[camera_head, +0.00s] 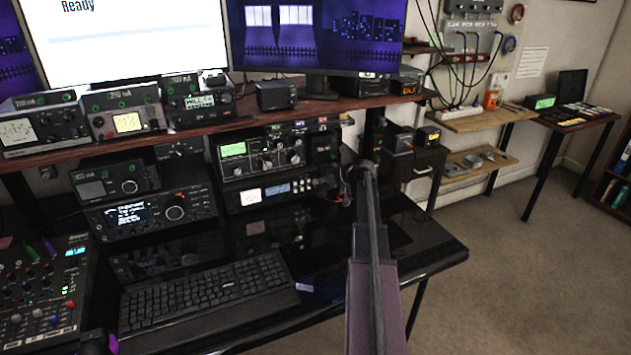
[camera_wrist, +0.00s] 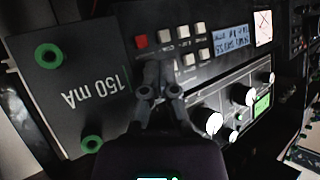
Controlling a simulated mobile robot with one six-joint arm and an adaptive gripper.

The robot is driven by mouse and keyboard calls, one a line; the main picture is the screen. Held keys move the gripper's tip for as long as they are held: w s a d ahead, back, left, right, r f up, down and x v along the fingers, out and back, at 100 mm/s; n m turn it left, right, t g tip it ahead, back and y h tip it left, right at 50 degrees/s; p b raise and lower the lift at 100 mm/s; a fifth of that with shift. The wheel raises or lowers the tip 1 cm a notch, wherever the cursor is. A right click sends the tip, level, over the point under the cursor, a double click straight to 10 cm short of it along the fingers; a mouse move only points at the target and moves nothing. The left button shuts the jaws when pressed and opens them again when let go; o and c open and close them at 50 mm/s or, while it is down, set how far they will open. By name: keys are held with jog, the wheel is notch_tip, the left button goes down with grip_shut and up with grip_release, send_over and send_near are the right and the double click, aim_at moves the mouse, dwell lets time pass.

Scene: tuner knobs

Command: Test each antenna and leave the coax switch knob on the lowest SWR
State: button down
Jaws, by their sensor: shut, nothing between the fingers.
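My gripper (camera_wrist: 158,72) is shut and empty in the wrist view. Its fingertips are over the end of a panel with a red button (camera_wrist: 141,42) and several pale buttons, beside a dark "150 mA" panel (camera_wrist: 85,85). I cannot tell if they touch. The tuner (camera_wrist: 240,105) with pale knobs and a green display lies right of the fingers; it also shows in the head view (camera_head: 262,152). The meter unit (camera_head: 275,193) sits below it, and its crossed-needle dial (camera_wrist: 263,27) shows in the wrist view. A small box (camera_head: 180,149) under the shelf may be the coax switch; its markings are unreadable.
The wooden shelf (camera_head: 215,116) holds several radios and meters under two monitors. A keyboard (camera_head: 205,294) and a mixer (camera_head: 42,295) stand on the black desk (camera_head: 420,252). A cable panel (camera_head: 470,45) hangs on the back wall. The floor at right is clear.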

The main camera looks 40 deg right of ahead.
jog(key=shift+s, duration=0.1)
jog(key=shift+s+a, duration=0.2)
jog(key=shift+s, duration=0.45)
dwell(0.4)
jog(key=shift+s+a, duration=0.2)
jog(key=shift+s, duration=0.6)
jog(key=shift+s+a, duration=0.15)
jog(key=shift+s, duration=0.7)
jog(key=shift+s+a, duration=0.2)
jog(key=shift+s, duration=0.6)
dwell(3.1)
